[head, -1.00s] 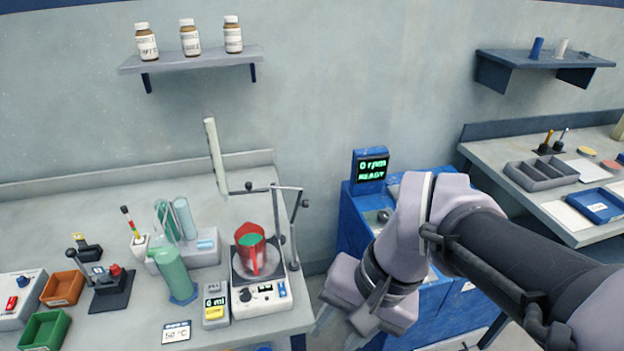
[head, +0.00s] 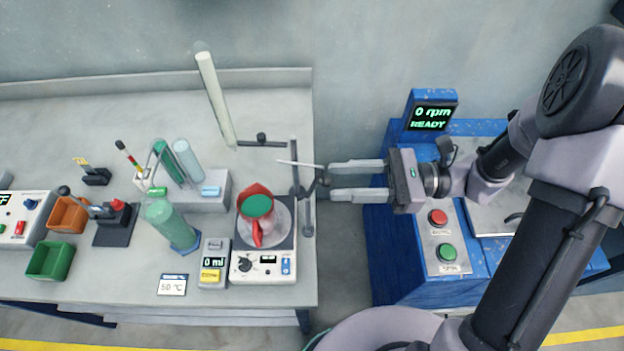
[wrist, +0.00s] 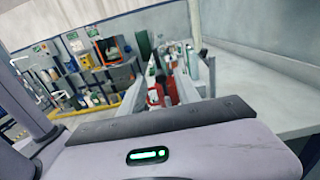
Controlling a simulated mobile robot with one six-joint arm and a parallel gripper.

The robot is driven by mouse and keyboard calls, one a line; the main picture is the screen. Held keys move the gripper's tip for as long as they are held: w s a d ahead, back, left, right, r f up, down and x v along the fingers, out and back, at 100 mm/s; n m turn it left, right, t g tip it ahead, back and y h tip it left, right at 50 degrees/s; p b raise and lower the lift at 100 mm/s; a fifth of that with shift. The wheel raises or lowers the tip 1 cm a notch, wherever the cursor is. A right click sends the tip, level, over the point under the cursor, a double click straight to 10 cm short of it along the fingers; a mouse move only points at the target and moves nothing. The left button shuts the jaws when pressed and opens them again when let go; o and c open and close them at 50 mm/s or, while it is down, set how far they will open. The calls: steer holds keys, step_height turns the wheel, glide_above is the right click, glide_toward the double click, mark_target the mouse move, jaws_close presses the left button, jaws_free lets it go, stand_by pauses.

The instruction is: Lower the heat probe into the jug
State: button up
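The red jug (head: 257,204), with green liquid inside, stands on the hotplate (head: 262,268) at the front right of the bench. Behind and right of it is a stand with an upright post (head: 295,160). A thin pale rod (head: 299,164), which looks like the heat probe, lies nearly level beside the post, apart from the jug. A dark knob (head: 324,181) sits on the stand's right side. My gripper (head: 331,181) points left, its two fingers open, with the knob at or just ahead of the fingertips. I see no contact. A red shape, probably the jug, shows in the wrist view (wrist: 170,92).
A tall pale tube (head: 216,100) rises behind the jug. A green cylinder (head: 166,222) and a small meter (head: 213,265) stand left of the hotplate. A blue cabinet with a display (head: 431,118) is under my arm. A gap separates bench and cabinet.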

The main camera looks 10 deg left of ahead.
mark_target(318, 181)
steer(key=b+x, duration=0.1)
steer(key=x, duration=0.5)
steer(key=shift+s+a, duration=0.1)
steer(key=shift+c, duration=0.2)
jaws_close()
stand_by(1.0)
